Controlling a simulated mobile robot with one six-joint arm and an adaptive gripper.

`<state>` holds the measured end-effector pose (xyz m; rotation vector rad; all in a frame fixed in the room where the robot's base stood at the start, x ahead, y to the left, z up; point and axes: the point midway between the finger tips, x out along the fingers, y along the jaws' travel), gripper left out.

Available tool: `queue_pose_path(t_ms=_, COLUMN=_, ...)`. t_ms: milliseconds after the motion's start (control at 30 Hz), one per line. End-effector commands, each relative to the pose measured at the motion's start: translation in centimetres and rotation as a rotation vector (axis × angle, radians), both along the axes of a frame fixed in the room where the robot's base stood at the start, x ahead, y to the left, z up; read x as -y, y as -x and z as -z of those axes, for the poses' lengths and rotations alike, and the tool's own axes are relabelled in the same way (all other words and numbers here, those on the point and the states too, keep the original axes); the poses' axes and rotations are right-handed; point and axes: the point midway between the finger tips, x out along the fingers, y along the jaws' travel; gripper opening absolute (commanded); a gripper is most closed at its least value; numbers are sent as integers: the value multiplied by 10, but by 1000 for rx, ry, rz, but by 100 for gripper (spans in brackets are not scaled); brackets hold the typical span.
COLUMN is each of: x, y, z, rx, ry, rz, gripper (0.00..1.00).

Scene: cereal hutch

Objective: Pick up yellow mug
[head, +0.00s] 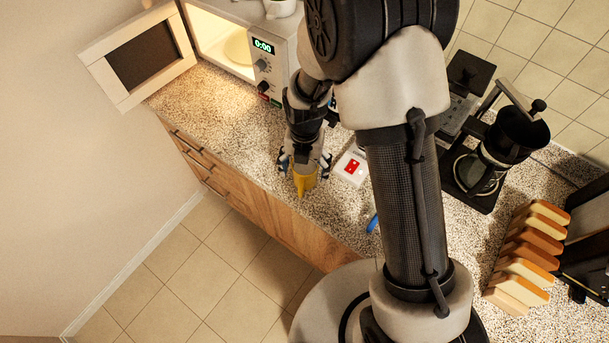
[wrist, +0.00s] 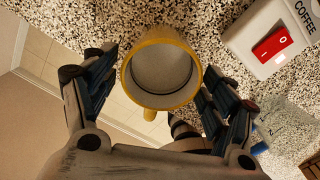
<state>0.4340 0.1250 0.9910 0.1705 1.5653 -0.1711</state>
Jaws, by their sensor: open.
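The yellow mug (head: 305,181) stands on the speckled counter near its front edge in the head view. In the wrist view the mug (wrist: 162,98) shows its round rim and pale inside, with its handle pointing down in the picture. My gripper (head: 305,163) is open, with one finger on each side of the mug. In the wrist view my gripper (wrist: 160,85) shows a narrow gap on both sides between its fingers and the mug. Whether any finger touches the mug's lower wall is hidden.
A white box with a red switch (head: 352,166), marked COFFEE in the wrist view, stands close to the mug's right. The microwave (head: 279,57) stands open behind. A coffee maker (head: 480,172) and a rack of bread slices (head: 530,250) are at right. The counter left of the mug is clear.

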Motion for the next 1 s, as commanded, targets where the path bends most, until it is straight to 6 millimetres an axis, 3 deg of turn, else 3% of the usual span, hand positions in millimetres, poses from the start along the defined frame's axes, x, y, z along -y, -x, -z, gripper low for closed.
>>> queue_pose_path(t_ms=100, x=0, y=0, z=14, rx=0, ry=0, rz=0, gripper=77)
queue_pose_path(t_ms=400, x=0, y=0, z=15, rx=2, ry=-1, rz=0, gripper=76)
queue_pose_path(t_ms=1000, x=0, y=0, z=15, rx=1, ry=-1, rz=0, gripper=36)
